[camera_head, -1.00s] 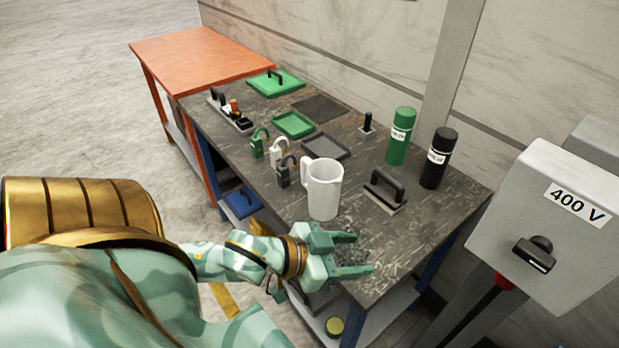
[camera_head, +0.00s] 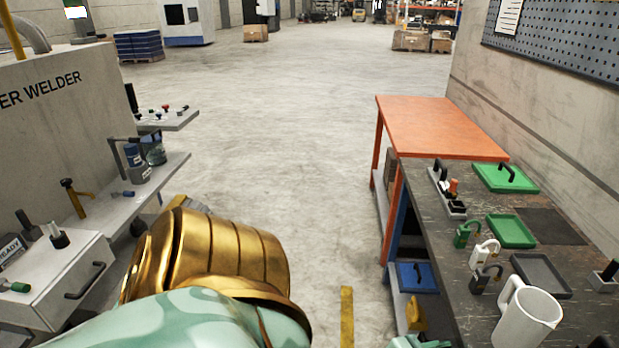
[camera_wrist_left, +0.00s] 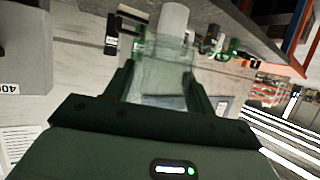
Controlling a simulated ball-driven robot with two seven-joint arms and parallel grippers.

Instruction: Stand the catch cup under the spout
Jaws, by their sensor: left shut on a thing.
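A clear, see-through cup (camera_wrist_left: 165,62) is between the two fingers of my left gripper (camera_wrist_left: 160,76) in the left wrist view. The gripper is shut on it. In the head view only a mint-green bit of that hand shows at the bottom edge, beside the dark workbench, and the cup is out of sight. A brass tap-like fitting with a dark knob (camera_head: 76,197), possibly the spout, stands on the grey machine at the left, far from the hand. The space under it is hard to make out. My right gripper is not in view.
The dark bench (camera_head: 455,275) holds a white jug (camera_head: 527,318), padlocks (camera_head: 484,254) and green trays (camera_head: 511,231). An orange table (camera_head: 435,128) stands behind. Small bottles (camera_head: 137,165) occupy the machine's shelf (camera_head: 160,178). Open floor (camera_head: 290,130) separates machine and bench.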

